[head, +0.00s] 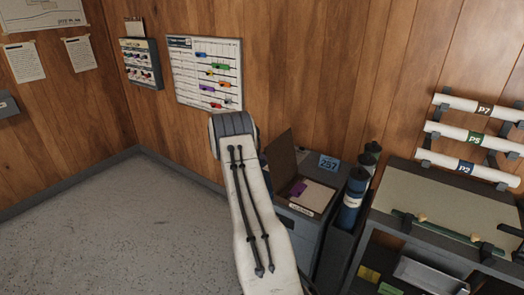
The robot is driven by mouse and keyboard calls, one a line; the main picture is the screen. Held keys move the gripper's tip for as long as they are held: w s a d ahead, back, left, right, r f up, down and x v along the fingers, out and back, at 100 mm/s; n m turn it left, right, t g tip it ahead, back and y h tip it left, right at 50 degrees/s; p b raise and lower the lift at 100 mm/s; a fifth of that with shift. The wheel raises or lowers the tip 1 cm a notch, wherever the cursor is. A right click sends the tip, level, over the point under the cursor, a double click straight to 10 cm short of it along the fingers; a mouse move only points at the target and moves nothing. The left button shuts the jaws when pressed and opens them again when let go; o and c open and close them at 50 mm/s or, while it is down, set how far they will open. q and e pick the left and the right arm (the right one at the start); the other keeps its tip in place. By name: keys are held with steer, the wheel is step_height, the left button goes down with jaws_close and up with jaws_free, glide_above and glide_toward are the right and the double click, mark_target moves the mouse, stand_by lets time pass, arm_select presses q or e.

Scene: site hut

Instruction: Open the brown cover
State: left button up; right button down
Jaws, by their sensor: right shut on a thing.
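The brown cover (283,160) stands raised and tilted back at the left side of a shallow compartment (318,199) on top of a grey cabinet. The compartment is open to view, with a pale sheet and a purple item (298,188) inside. My right arm crosses the middle of the head view and hides the cover's left side. My right gripper (264,160) is mostly hidden behind that arm, at the cover's left edge, and is shut on the cover. The exact grip cannot be seen. My left gripper is not in view.
A blue sign reading 257 (329,163) stands behind the compartment. A blue cylinder (350,199) and dark bottles stand close on the right. Farther right is a workbench (455,207) under wall-held rolls. The floor (110,225) at left is clear.

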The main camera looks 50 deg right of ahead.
steer(key=shift+w+a+f, duration=0.15)
steer(key=shift+w, duration=0.15)
steer(key=c, duration=1)
jaws_free()
steer(key=b+v, duration=0.2)
steer(key=v, duration=0.8)
steer(key=shift+r, duration=0.2)
steer(key=shift+s, duration=0.1)
